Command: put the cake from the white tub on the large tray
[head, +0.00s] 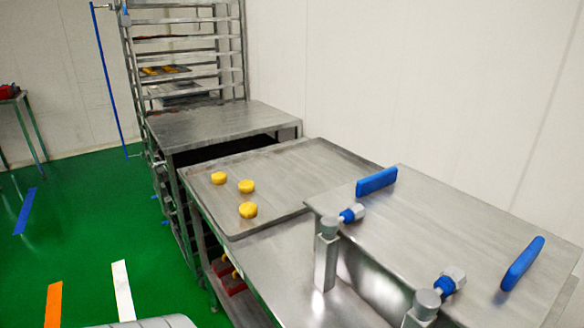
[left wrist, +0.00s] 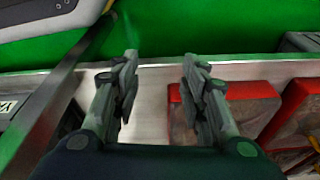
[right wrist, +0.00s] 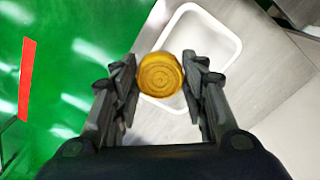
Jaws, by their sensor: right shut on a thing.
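In the right wrist view my right gripper (right wrist: 160,75) is shut on a round golden cake (right wrist: 160,73). The cake is held at the fingertips, over or in front of the white tub (right wrist: 238,48); I cannot tell its height. The visible part of the tub's inside looks empty. The large tray (head: 310,175) lies on the steel table in the head view. Three yellow cakes (head: 247,186) lie near its left end. My left gripper (left wrist: 160,68) is open and empty in the left wrist view. Neither gripper shows in the head view.
Red crates (left wrist: 255,108) lie beneath my left gripper. A steel machine with a flat top (head: 450,235) and blue handles stands right of the tray. A bare steel table (head: 220,122) and a tall rack (head: 180,55) stand behind. The tray's middle and right are clear.

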